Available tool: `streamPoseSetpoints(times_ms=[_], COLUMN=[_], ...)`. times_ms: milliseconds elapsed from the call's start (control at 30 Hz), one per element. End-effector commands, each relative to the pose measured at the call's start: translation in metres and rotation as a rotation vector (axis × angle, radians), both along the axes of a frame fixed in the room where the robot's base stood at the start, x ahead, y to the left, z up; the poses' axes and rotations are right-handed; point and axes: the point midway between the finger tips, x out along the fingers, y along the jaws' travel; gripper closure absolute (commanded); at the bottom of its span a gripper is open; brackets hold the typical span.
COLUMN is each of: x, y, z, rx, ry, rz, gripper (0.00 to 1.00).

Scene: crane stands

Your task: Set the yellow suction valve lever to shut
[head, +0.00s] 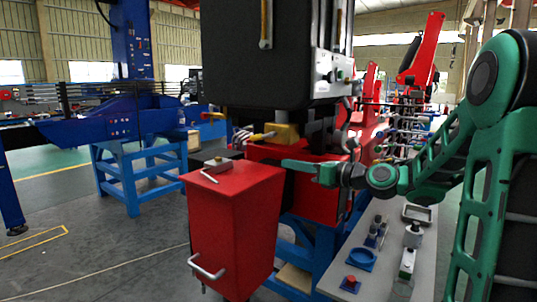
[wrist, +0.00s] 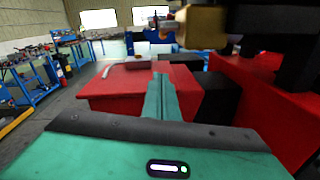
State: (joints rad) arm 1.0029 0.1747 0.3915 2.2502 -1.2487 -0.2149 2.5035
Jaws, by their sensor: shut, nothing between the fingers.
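The yellow suction valve lever (head: 262,136) sticks out to the left from a brass-coloured valve body (head: 285,132), under the big black tank. In the wrist view the brass-coloured body (wrist: 202,27) is at the top, just right of centre; I cannot make out the lever's angle there. My gripper (head: 284,163) is green and points left, below the valve and a little right of the lever, apart from it. In the wrist view my gripper's fingers (wrist: 158,82) are together and empty, over the red box top.
A red box (head: 235,220) with a bent handle on top stands below the valve. The black tank (head: 270,50) hangs above. A grey table (head: 375,285) with small parts is at lower right.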

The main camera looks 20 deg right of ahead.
Motion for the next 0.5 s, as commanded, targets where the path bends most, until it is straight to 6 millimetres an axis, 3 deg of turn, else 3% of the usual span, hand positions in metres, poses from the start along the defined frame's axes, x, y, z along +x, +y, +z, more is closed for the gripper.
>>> streamPoseSetpoints(times_ms=[167, 500], x=[0.014, 0.066], y=[0.01, 0.045], z=[0.001, -0.002], rx=[0.012, 0.009], ry=[0.001, 0.0], rz=[0.004, 0.004], gripper=[1.0, 1.0])
